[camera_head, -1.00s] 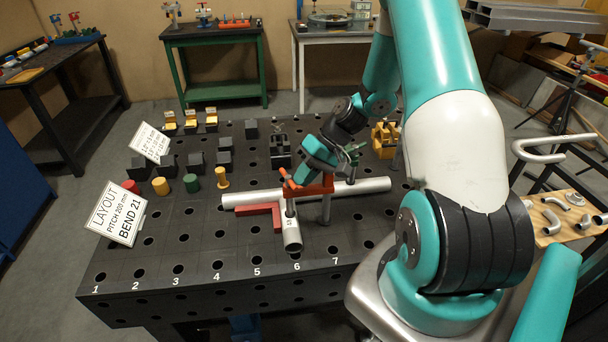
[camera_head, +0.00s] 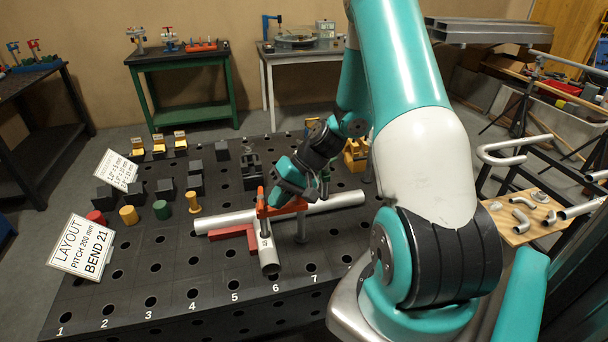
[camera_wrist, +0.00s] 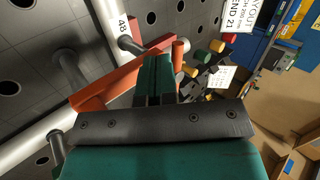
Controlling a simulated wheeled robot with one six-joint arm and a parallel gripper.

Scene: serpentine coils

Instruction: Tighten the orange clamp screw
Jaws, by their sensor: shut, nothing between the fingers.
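The orange clamp (camera_head: 283,209) sits across the joint of a long silver pipe (camera_head: 335,201) and a short pipe (camera_head: 268,257) on the perforated table. It also shows in the wrist view (camera_wrist: 95,92) as an orange bar. An upright orange post, seemingly the clamp screw (camera_head: 261,196), stands at its left end; it shows in the wrist view (camera_wrist: 178,52) beside my fingers. My gripper (camera_wrist: 157,70) is shut and empty, right at the clamp. Whether its fingertips touch the screw or the bar I cannot tell. In the head view the gripper body partly hides the clamp.
A red angle piece (camera_head: 234,233) lies against the pipes. Grey pins (camera_head: 301,225) stand near the clamp. Colored cylinders (camera_head: 162,209) and black blocks (camera_head: 166,188) fill the table's left side. A layout sign (camera_head: 82,247) stands at the left edge. The front table strip is clear.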

